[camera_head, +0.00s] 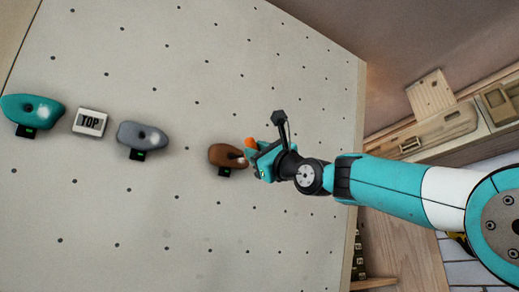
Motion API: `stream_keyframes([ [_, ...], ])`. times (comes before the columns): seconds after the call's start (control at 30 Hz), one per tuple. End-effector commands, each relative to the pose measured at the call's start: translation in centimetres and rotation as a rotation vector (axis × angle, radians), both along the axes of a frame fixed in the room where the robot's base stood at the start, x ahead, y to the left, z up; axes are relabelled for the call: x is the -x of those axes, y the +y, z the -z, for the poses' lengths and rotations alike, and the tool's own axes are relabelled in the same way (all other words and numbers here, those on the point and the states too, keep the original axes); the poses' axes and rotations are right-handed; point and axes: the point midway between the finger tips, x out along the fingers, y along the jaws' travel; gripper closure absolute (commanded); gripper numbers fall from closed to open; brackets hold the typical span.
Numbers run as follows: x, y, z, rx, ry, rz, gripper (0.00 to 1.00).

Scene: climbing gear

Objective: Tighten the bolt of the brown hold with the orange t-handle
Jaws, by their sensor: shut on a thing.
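The brown hold (222,154) is on the grey climbing wall, right of the middle hold. A small dark tag with a green light sits under it. My gripper (256,157) is at the right side of the brown hold, shut on the orange t-handle (250,143). Only an orange end of the t-handle shows above the jaws. The rest of it and its tip are hidden or too small to tell. The hold's bolt is not clearly visible, so I cannot tell whether the tool is seated in it.
The wall (200,230) has many bolt holes and is clear below. Wooden shelving (430,125) stands at the right.

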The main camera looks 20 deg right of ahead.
Motion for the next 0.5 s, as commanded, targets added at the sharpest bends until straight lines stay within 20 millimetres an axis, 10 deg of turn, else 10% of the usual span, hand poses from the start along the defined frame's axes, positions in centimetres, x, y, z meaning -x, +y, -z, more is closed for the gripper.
stream_keyframes([
  [0.5, 0.06, 0.06, -0.56, 0.718, -0.143, 0.232, 1.00],
])
